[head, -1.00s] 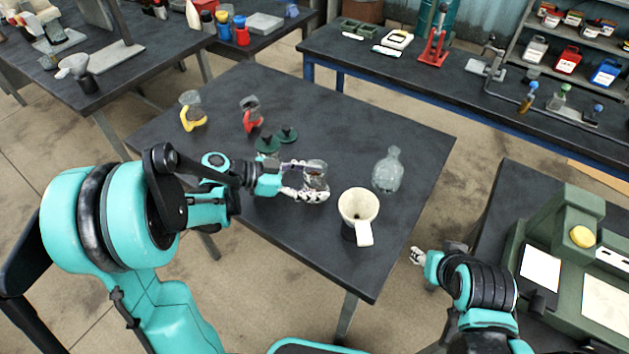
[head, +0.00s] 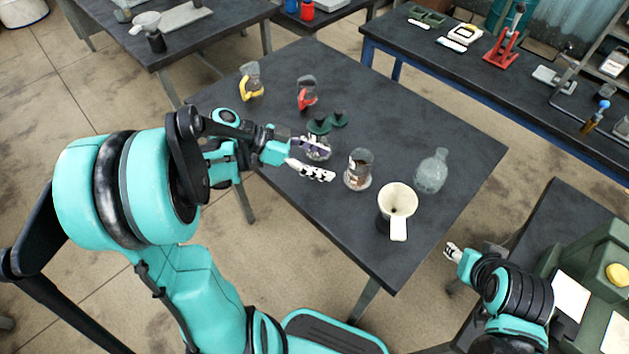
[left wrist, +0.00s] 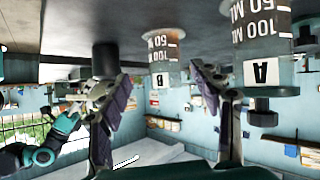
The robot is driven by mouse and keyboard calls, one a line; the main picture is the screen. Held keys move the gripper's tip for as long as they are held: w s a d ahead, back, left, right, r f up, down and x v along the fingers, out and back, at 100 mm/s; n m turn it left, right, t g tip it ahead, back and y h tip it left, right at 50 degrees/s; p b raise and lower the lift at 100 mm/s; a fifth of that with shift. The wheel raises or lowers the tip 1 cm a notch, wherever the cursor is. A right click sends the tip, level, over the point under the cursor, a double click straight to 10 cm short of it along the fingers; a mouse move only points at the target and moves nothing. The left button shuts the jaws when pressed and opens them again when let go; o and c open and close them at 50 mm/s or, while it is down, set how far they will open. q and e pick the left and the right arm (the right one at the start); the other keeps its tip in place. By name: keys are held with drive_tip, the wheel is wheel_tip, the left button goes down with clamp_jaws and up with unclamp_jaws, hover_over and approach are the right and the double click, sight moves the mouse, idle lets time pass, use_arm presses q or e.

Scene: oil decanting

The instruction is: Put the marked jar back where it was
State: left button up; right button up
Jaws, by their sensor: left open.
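My left gripper (head: 327,160) is open above the table (head: 440,120), its fingers pointing right. The jar labelled B (left wrist: 158,76) stands free just ahead of the fingertips, between them in the upside-down left wrist view; it appears to be the jar (head: 358,170) with dark contents in the head view. A nearer jar labelled A (left wrist: 262,72), beside one finger, appears to be the glass jar (head: 318,152) partly hidden by the gripper. Both bear 50 ML and 100 ML marks. My right gripper (head: 451,251) hangs off the table's right side, too small to read.
A cream funnel (head: 397,200) on a dark stand and a glass bottle (head: 432,172) stand to the right. The table's front left is clear.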

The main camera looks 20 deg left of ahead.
use_arm(q)
drive_tip(key=s+d+n+y, duration=0.1)
drive_tip(key=n, duration=0.1)
drive_tip(key=s+d+n+y, duration=0.1)
drive_tip(key=s+n+y, duration=0.1)
drive_tip(key=s+d+f+n+y, duration=0.1)
drive_tip(key=s+y, duration=0.1)
drive_tip(key=shift+s+d+n, duration=0.1)
drive_tip(key=shift+d+n, duration=0.25)
drive_tip(key=shift+n, duration=0.05)
drive_tip(key=s+n+y, duration=0.1)
drive_tip(key=s+a+n+t+y, duration=0.1)
drive_tip(key=s+n+y, duration=0.1)
drive_tip(key=s+a+n+y, duration=0.1)
drive_tip(key=s+y, duration=0.1)
drive_tip(key=shift+s+r+n+t, duration=0.15)
drive_tip(key=shift+n+t, duration=0.15)
drive_tip(key=shift+n, duration=0.1)
drive_tip(key=shift+s+a+r+n+t+y, duration=0.3)
drive_tip(key=shift+n+t+y, duration=0.1)
drive_tip(key=shift+y, duration=0.1)
